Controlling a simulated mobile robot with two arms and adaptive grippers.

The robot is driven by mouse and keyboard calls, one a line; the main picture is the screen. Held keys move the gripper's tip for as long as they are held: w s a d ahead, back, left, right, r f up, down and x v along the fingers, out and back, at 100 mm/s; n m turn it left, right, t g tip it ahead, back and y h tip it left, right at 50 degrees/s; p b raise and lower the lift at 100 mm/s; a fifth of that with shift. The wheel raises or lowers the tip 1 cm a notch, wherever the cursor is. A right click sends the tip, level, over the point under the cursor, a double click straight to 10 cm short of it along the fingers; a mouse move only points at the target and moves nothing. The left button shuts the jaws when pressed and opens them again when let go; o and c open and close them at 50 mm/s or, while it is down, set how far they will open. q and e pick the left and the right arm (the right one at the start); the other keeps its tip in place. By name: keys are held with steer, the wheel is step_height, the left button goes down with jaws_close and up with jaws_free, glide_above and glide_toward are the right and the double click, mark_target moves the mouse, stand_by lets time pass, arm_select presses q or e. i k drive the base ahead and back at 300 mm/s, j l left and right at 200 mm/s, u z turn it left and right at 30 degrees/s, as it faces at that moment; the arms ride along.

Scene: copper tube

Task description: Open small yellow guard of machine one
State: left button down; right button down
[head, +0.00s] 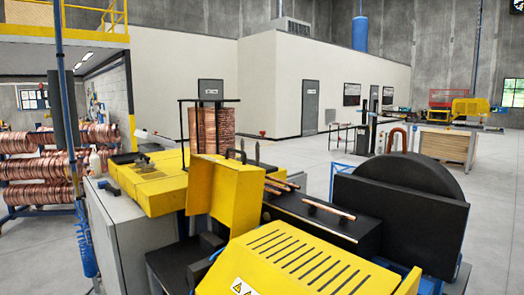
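A machine with yellow and black parts fills the near middle of the head view. A small upright yellow guard (222,192) with folded faces stands at its centre, beside a flat yellow cover (150,185). A dark handle-like bar (236,156) shows at its top edge. I cannot tell from here whether this guard is open or shut. A larger slotted yellow cover (300,262) with warning signs is at the front. Neither of my grippers shows in this view.
Copper pieces (328,208) lie on a black block right of the guard. A large rounded black housing (400,205) stands at the right. Copper coils (40,165) hang on a rack at the left. Open floor (495,190) lies beyond at the right.

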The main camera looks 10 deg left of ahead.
mark_target(231, 190)
steer(key=i+j+z, duration=0.1)
steer(key=j+z, duration=0.3)
steer(key=i+j+z, duration=0.1)
steer(key=j+z, duration=0.35)
steer(key=l, duration=0.1)
